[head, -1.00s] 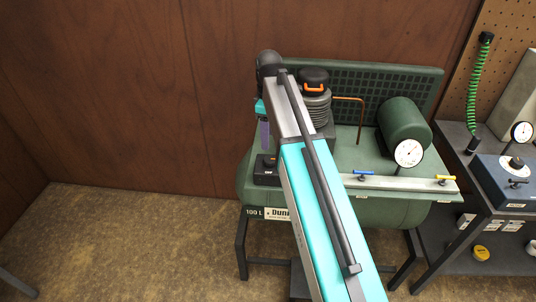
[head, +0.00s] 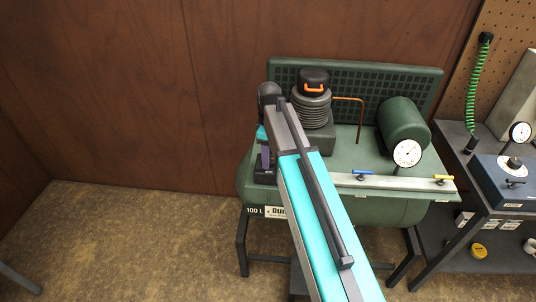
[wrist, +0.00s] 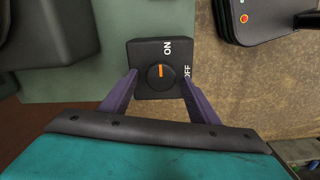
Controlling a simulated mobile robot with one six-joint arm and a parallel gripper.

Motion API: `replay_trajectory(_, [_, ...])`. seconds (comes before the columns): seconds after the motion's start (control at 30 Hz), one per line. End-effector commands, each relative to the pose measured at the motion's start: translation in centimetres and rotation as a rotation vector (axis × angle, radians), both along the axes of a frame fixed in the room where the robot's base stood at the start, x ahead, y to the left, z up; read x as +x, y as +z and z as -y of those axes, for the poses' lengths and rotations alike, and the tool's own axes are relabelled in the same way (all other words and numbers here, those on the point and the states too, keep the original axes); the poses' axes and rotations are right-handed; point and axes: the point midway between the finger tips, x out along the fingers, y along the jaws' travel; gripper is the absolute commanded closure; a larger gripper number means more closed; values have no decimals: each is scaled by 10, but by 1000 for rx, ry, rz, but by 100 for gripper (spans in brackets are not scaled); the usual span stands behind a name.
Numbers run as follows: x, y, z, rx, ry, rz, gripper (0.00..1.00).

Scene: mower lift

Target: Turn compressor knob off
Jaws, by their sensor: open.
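The compressor (head: 345,155) is a green tank unit on a dark stand. Its switch is a small black box with a round black knob (wrist: 160,77), seen in the wrist view. A short orange mark on the knob lies on its upper side, on the ON side of the picture; OFF is printed to the right. My gripper (wrist: 159,79) is open, its two purple fingers on either side of the knob box. I cannot tell whether they touch it. In the head view my gripper (head: 265,158) is low at the compressor's left end, largely covering the switch box.
A blue-handled valve (head: 362,173), a yellow-handled valve (head: 443,178) and a pressure gauge (head: 407,153) sit on the compressor's right side. A black pump head (head: 313,100) stands right of my wrist. A bench with a blue box (head: 505,175) is at right.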

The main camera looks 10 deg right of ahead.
Motion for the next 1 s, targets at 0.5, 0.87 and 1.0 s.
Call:
replay_trajectory(0.5, [0,-2,1,0,-1,0,72])
replay_trajectory(0.87, [1,-2,-1,1,-15,2,85])
replay_trajectory(1.0, [1,-2,0,1,-51,3,85])
